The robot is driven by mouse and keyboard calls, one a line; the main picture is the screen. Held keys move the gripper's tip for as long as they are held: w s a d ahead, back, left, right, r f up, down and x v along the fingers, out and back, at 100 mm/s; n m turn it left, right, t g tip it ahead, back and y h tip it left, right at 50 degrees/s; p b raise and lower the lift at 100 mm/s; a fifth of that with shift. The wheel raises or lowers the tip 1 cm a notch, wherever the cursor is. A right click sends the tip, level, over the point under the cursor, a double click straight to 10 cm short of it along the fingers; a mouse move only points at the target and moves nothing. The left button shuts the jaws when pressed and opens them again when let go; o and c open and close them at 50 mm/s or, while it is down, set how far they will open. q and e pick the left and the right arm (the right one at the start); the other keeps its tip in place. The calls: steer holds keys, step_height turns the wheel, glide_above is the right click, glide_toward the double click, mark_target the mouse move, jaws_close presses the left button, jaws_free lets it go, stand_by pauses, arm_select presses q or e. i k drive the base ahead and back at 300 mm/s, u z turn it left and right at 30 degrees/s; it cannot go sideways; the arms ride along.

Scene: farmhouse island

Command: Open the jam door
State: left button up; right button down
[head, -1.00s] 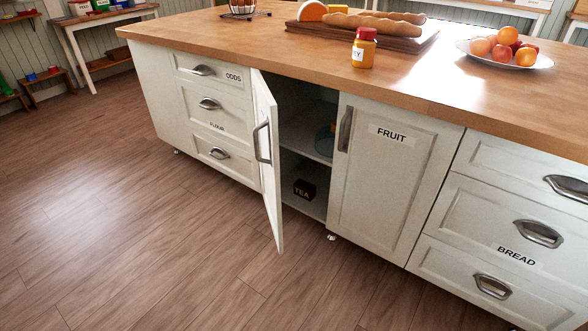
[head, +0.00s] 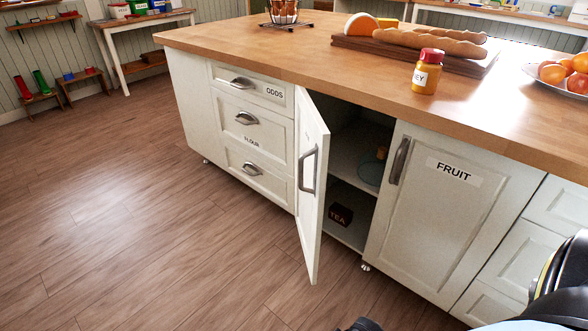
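A white cabinet door (head: 312,185) with a dark grey bar handle (head: 308,170) stands swung open, hinged on its left edge beside the drawers. Part of my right arm shows at the lower right. A small dark piece shows at the bottom edge, likely the top of my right gripper or wrist, apart from the door; its fingers are hidden. My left gripper is out of view.
A closed door marked FRUIT (head: 445,205) is right of the opening. Drawers marked ODDS (head: 262,88) and FLOUR are on the left. The wooden countertop (head: 330,65) holds a honey jar (head: 425,72), bread on a board and a fruit plate. The floor at the left is clear.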

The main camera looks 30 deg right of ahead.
mark_target(311, 134)
steer(key=z, duration=0.3)
steer(key=i, duration=0.55)
steer(key=z, duration=0.55)
